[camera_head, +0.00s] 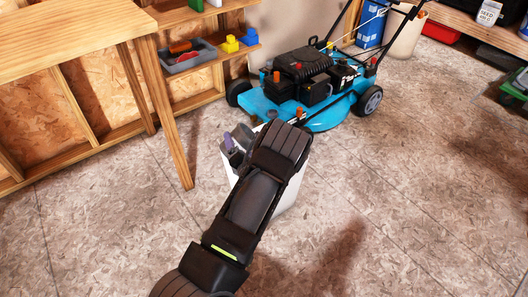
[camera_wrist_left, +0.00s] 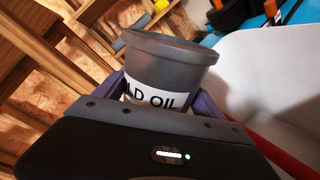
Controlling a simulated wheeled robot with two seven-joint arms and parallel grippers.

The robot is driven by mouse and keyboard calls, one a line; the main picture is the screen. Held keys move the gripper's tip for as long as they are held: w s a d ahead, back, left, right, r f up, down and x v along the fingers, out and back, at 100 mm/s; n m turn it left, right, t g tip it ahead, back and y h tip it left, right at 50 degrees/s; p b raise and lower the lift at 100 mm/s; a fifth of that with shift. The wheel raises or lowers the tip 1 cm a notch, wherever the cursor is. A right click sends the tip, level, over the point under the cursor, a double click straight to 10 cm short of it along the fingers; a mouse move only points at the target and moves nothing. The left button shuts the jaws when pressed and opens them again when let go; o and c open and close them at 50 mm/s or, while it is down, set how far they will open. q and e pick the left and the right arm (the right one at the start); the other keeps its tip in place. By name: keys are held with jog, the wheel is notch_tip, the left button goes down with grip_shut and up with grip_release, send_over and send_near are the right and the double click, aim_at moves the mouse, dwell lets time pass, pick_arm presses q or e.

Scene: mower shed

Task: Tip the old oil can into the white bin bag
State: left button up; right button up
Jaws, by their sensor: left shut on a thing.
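The old oil can (camera_wrist_left: 165,62) is a dark grey, bucket-like can with a white label; "LD OIL" shows on it. My left gripper (camera_wrist_left: 162,98) is shut on it, with a purple finger on each side. In the head view my left arm reaches in from the bottom and hides most of this gripper (camera_head: 236,143); only a little of the grey can shows there. The white bin bag (camera_head: 291,198) stands on the floor under my left wrist, partly covered by the arm. Its pale wall also fills the right of the wrist view (camera_wrist_left: 265,75).
A blue mower (camera_head: 310,90) stands just behind the bag. A wooden table (camera_head: 80,35) and a shelf with a grey tray (camera_head: 190,58) and coloured blocks are at the left. The floor (camera_head: 420,190) at the right is clear.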

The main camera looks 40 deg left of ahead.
aim_at(246, 131)
pick_arm(q)
jog(key=shift+r, duration=0.25)
jog(key=shift+w+d+f+m+g+b, duration=0.15)
jog(key=shift+f+m+b, duration=0.1)
jog(key=shift+m, duration=0.65)
jog(key=shift+w+a+f+m+g+b, duration=0.1)
jog(key=shift+f+m+g+b, duration=0.1)
jog(key=shift+m, duration=0.7)
dwell(0.5)
jog(key=shift+w+d+f+m+b, duration=0.15)
jog(key=shift+w+d+m+b, duration=0.4)
jog(key=shift+w+m, duration=0.15)
dwell(0.4)
jog(key=shift+w+d+r+m+p, duration=0.15)
jog(key=shift+w+r+m+p, duration=0.2)
jog(key=shift+r+m+p, duration=0.5)
dwell(0.7)
jog(key=shift+w+d+r+m+g+y+p, duration=0.3)
jog(key=shift+m+p, duration=0.2)
jog(key=shift+m, duration=0.3)
jog(key=shift+w+d+r+m+g+y+p, duration=0.2)
jog(key=shift+w+m+p, duration=0.25)
jog(key=shift+m, duration=0.3)
dwell(1.2)
